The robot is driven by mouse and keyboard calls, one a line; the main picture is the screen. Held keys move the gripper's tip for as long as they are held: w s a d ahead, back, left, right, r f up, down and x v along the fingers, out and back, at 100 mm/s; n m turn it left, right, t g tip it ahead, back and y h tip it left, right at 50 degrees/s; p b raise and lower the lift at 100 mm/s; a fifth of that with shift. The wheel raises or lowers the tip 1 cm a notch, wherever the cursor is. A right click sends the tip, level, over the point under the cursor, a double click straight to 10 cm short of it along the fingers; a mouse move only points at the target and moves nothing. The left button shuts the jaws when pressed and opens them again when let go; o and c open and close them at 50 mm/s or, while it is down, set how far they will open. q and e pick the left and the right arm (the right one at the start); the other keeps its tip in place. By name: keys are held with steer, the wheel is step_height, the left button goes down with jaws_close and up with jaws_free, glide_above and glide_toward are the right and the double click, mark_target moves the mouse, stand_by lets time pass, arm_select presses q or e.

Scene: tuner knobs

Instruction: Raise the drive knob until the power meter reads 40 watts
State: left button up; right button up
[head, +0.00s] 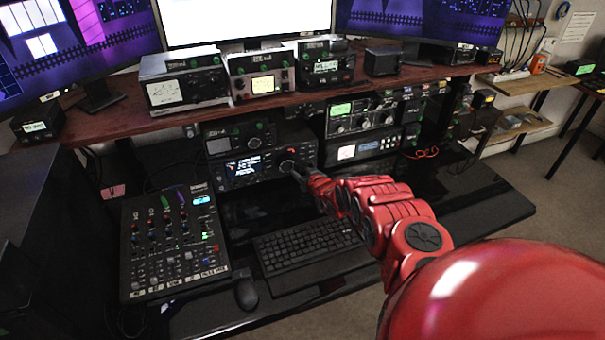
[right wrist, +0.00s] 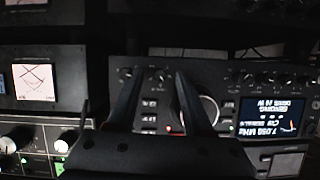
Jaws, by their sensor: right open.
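The transceiver (head: 262,176) sits under the shelf, with a lit display (head: 243,167) and a large dial (head: 287,162). In the right wrist view it appears upside down, with its display (right wrist: 268,117) at right and the large dial (right wrist: 207,108) partly behind one finger. My right gripper (right wrist: 157,76) is open at the panel; a small knob (right wrist: 160,77) shows between its fingertips. Contact is unclear, and I cannot read which knob is the drive. A crossed-needle meter (right wrist: 33,81) is probably the power meter; its reading is too small. My right gripper (head: 300,177) also shows in the head view. My left gripper is not visible.
A mixer panel (head: 175,245), keyboard (head: 305,245) and mouse (head: 246,294) lie on the desk below. More radio units (head: 362,115) stand right of the transceiver, close to my arm. The wooden shelf (head: 120,115) overhangs the equipment.

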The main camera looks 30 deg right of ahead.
steer(key=shift+s, duration=0.1)
steer(key=shift+s+a+r+p, duration=0.15)
steer(key=shift+s+r+p, duration=0.2)
steer(key=shift+s+p, duration=0.15)
steer(key=p+v, duration=1.3)
steer(key=v, duration=0.3)
steer(key=shift+p, duration=0.3)
steer(key=shift+f, duration=0.1)
